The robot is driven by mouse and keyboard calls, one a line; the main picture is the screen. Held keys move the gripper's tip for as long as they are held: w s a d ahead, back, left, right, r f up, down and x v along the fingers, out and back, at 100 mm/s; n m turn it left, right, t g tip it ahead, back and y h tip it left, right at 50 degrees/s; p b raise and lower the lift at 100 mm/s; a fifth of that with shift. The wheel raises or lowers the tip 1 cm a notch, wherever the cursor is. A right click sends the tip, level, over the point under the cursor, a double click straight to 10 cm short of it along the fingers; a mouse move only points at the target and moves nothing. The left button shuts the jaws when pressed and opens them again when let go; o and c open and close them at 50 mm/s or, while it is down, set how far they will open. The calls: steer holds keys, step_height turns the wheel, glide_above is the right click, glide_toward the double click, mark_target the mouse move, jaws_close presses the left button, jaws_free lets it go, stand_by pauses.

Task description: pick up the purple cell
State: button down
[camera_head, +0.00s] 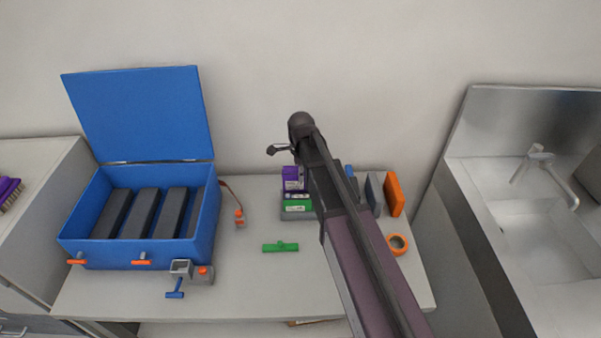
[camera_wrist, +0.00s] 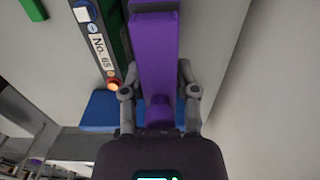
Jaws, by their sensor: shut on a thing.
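The purple cell (camera_head: 291,183) shows in the head view below my gripper, at the back middle of the bench, partly hidden by my arm. In the wrist view the purple cell (camera_wrist: 155,50) runs up the middle of the picture between my two fingers. My gripper (camera_wrist: 160,95) is shut on it, one finger at each side. Whether the cell is clear of its holder is hard to tell.
A grey block (camera_head: 374,194) and an orange block (camera_head: 394,194) stand to the right. An open blue case (camera_head: 140,255) is at left, a sink (camera_head: 540,215) at far right. A green tool (camera_head: 280,247) lies in front.

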steer(key=shift+r+p, duration=1.95)
steer(key=shift+r, duration=0.4)
steer(key=shift+r, duration=0.15)
